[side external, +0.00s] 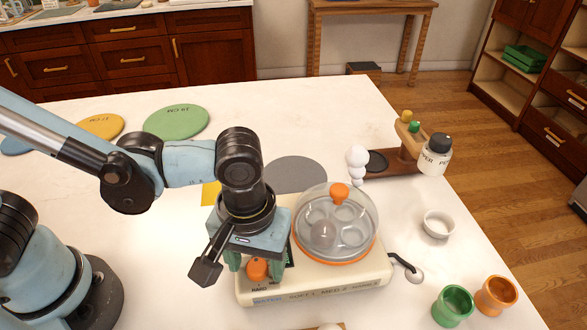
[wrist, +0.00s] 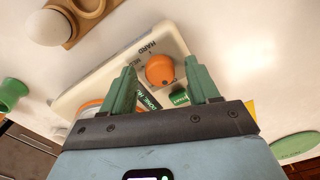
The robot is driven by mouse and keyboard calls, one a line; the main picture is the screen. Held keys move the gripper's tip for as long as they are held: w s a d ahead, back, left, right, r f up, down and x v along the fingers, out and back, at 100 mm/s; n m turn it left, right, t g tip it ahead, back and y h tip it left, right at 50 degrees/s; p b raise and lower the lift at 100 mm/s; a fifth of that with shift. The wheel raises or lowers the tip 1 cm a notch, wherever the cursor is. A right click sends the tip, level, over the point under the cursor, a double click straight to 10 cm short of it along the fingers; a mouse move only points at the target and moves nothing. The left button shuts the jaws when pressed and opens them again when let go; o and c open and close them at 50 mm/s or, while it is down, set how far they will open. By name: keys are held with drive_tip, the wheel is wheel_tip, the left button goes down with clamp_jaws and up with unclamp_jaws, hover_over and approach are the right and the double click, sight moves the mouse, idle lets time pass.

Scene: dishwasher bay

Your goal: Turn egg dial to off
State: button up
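The egg cooker (side external: 365,275) is a cream base with a clear dome lid (side external: 337,228), orange-rimmed and orange-knobbed, on the white counter. Its round orange dial (side external: 257,268) is at the base's left end; it also shows in the wrist view (wrist: 160,69), with "HARD" printed beside it. I cannot tell which setting it points to. My gripper (side external: 254,265) points down over the dial. In the wrist view its green fingers (wrist: 160,66) are open, one on each side of the dial, with a gap visible on both sides. A green labelled part (wrist: 180,97) sits close to the right finger.
A black lever with a grey ball (side external: 415,275) sticks out at the cooker's right. Green (side external: 453,304) and orange (side external: 496,294) cups, a white bowl (side external: 438,224) and a wooden stand with a pepper jar (side external: 434,155) stand to the right. Flat discs (side external: 176,121) lie behind.

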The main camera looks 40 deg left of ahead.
sight(256, 266)
wheel_tip(256, 266, up, 12)
idle(0.9)
drive_tip(key=w+a+f+m+t, duration=0.1)
drive_tip(key=w+a+m+t, duration=0.1)
drive_tip(key=a, duration=0.8)
drive_tip(key=w+a+f+m+t, duration=0.2)
drive_tip(key=w+a+t, duration=0.3)
drive_tip(key=a, duration=0.6)
drive_tip(key=shift+f+m, duration=0.25)
drive_tip(key=shift+m, duration=0.05)
